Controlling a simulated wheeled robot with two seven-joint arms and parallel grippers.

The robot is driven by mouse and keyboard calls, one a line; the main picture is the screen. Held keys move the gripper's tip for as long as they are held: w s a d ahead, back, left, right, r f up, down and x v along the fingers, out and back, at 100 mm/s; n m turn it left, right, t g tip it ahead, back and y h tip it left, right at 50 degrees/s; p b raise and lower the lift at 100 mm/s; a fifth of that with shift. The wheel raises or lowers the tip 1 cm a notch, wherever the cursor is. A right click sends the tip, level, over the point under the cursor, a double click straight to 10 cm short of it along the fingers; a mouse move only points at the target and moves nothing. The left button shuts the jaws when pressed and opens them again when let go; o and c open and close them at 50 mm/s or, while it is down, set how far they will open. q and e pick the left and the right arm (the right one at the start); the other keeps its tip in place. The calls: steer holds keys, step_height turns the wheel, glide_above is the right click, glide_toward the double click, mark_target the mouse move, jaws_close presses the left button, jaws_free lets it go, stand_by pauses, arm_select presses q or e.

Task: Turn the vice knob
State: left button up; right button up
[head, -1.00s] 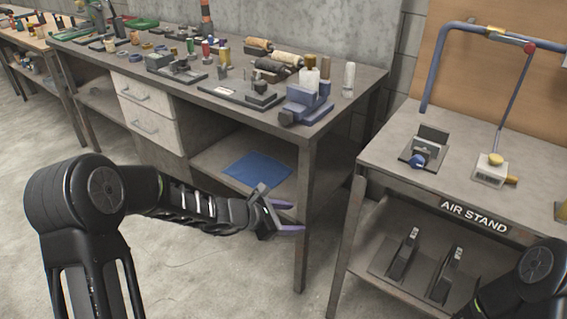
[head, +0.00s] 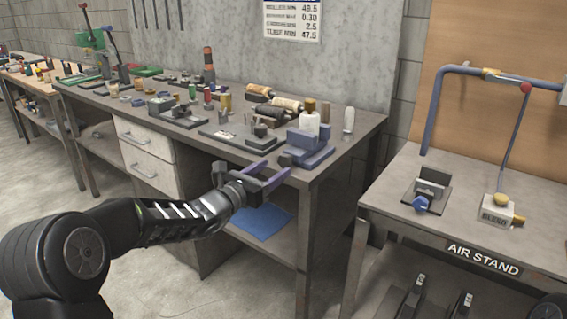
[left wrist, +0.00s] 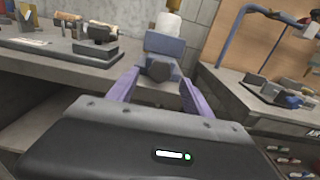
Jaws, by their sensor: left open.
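A blue vice (head: 312,155) stands at the front right corner of the long workbench, with a dark knob (head: 286,159) on its near left side. In the left wrist view the dark faceted knob (left wrist: 160,68) faces me at the centre, with the blue vice body (left wrist: 165,45) behind it. My left gripper (head: 272,173) is just below and left of the knob in the head view. Its purple fingers are open and empty, one at each side of the knob in the left wrist view. I cannot tell whether they touch it. My right gripper is not in view.
White bottles (head: 348,120) and dark fixtures (head: 240,137) stand near the vice on the workbench (head: 350,150). To the right, the air stand (head: 400,165) holds a dark fixture with a blue knob (head: 421,204). A blue mat (head: 262,222) lies on the lower shelf.

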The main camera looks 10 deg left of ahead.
mark_target(283, 163)
arm_select(q)
steer(key=x, duration=0.5)
steer(key=shift+w+d, duration=0.15)
steer(key=shift+w, duration=0.15)
steer(key=shift+c, duration=0.6)
jaws_close()
steer(key=m+b, duration=0.2)
steer(key=b, duration=0.1)
steer(key=f+m+b, duration=0.1)
steer(key=b, duration=0.3)
steer(key=shift+m, duration=0.4)
steer(key=shift+r+m+b, duration=0.2)
steer(key=shift+m+b, duration=0.1)
steer(key=shift+b, duration=0.15)
steer(key=shift+r, duration=0.25)
